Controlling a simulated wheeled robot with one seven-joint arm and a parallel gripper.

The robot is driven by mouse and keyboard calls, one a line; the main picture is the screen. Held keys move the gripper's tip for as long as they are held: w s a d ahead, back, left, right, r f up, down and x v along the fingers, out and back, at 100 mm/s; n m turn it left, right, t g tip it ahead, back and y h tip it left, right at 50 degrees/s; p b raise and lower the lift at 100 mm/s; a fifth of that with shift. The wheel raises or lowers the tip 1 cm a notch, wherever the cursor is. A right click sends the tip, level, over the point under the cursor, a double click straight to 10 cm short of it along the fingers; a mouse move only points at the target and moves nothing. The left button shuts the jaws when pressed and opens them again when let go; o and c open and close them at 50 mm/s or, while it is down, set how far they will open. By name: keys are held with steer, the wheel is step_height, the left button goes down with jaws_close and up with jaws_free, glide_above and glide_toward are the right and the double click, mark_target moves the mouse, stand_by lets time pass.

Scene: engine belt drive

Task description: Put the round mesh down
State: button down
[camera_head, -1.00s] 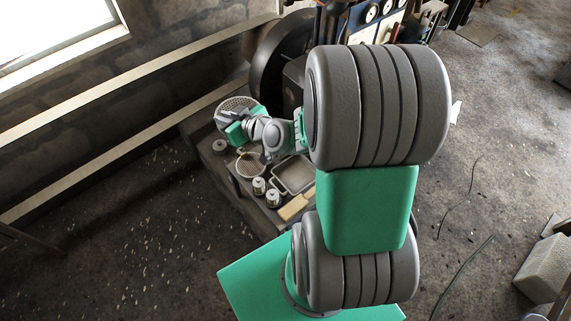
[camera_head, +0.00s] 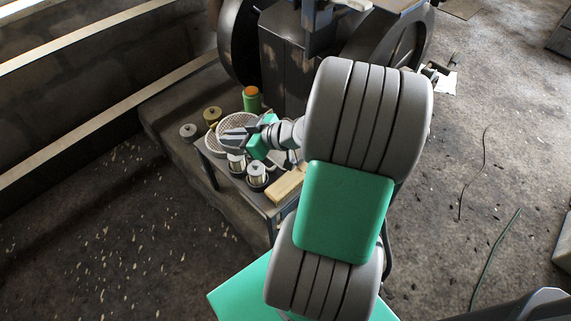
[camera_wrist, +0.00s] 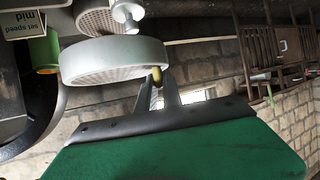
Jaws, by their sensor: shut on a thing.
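The round mesh (camera_head: 208,141) is a shallow sieve with a pale rim. In the head view it is above the left end of the small table (camera_head: 268,207). My gripper (camera_head: 226,136) is shut on it and partly covers it. In the wrist view the round mesh (camera_wrist: 113,62) shows its grey rim and perforated face, and my gripper's fingertips (camera_wrist: 157,84) meet at the rim beside a small yellowish piece. I cannot tell whether the mesh touches anything below.
Metal canisters (camera_head: 257,176) and a tan block (camera_head: 288,185) are at the table's front. A green cylinder (camera_head: 252,101), a brass canister (camera_head: 212,116) and a silver canister (camera_head: 188,131) stand behind and left. The dark engine (camera_head: 283,65) is behind. The left floor is open.

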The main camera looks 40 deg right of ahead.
steer(key=shift+s+d+f, duration=0.1)
steer(key=shift+d+f, duration=0.15)
steer(key=shift+f, duration=0.4)
steer(key=d+f+b, duration=0.1)
steer(key=d, duration=0.2)
steer(key=d+f+b, duration=0.1)
steer(key=d+f, duration=0.1)
steer(key=d, duration=0.1)
steer(key=d+f, duration=0.1)
steer(key=d, duration=0.2)
steer(key=shift+s+d+f+b, duration=0.1)
steer(key=shift+s+f+b, duration=0.05)
steer(key=shift+s+b, duration=0.2)
steer(key=b, duration=0.2)
glide_above(279, 158)
steer(key=f, duration=0.4)
steer(key=shift+a+f, duration=0.3)
steer(key=shift+d+f, duration=0.25)
steer(key=shift+d+f+b, duration=0.15)
steer(key=shift+f+b, duration=0.55)
steer(key=shift+f, duration=0.9)
steer(key=shift+f, duration=0.1)
steer(key=shift+f, duration=0.15)
steer(key=c, duration=1.5)
jaws_free()
